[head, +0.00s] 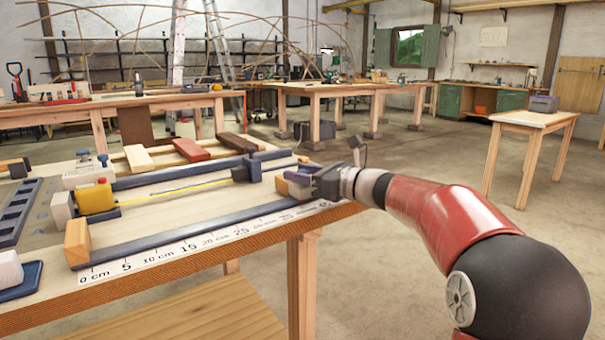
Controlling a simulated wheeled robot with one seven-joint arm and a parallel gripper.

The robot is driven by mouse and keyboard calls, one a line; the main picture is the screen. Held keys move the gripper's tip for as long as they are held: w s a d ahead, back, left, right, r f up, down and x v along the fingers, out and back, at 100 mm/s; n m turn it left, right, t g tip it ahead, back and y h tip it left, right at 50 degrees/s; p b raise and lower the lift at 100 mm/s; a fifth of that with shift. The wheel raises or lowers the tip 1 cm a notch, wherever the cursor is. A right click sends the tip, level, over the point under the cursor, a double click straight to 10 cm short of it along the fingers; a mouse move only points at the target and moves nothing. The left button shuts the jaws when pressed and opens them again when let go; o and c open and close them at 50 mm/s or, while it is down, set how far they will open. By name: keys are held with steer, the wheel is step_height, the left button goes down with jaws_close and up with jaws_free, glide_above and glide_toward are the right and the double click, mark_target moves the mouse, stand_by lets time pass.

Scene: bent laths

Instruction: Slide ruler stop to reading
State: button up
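A white ruler strip (160,254) with centimetre marks runs along the table's front edge, with 0 at the left and numbers rising to the right. A dark blue rail (170,235) lies behind it. A wooden block (77,242) stands at the rail's left end, near the 0 mark. A small wood-coloured and purple block (282,186), possibly the ruler stop, sits near the rail's right end, beyond the 25 mark. My gripper (300,184) is at this block from the right and partly covers it. Its fingers are too small and overlapped to show whether they grip.
A yellow tape measure (95,197) has its tape drawn out to a dark block (246,170). Wooden and red blocks (190,150) lie behind the back rail. A blue slotted tray (14,212) is at the far left. Open floor (400,270) lies right of the table.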

steer(key=v, duration=0.7)
steer(key=shift+s+d+b, duration=0.25)
steer(key=shift+d+b, duration=0.1)
steer(key=shift+b, duration=0.05)
steer(key=s+a+f+n+g+h, duration=0.1)
steer(key=s+f+n+g+h, duration=0.1)
steer(key=s+f+n, duration=0.3)
steer(key=s+a+f+n+g+h, duration=0.1)
steer(key=s+f+n+h, duration=0.15)
steer(key=s, duration=0.55)
steer(key=s+a+f+n+g+h, duration=0.1)
steer(key=s+f+n+g+h, duration=0.15)
steer(key=s+n, duration=0.3)
steer(key=s+d+f+n+h, duration=0.4)
steer(key=s+d+f+n, duration=0.1)
steer(key=s+n, duration=0.1)
steer(key=s+d+f+n+t+h, duration=0.1)
steer(key=s+d+f+n+h, duration=0.3)
steer(key=s, duration=0.5)
steer(key=shift+s+d+f+n, duration=0.2)
steer(key=shift+d+f+n, duration=0.55)
steer(key=shift+n, duration=0.15)
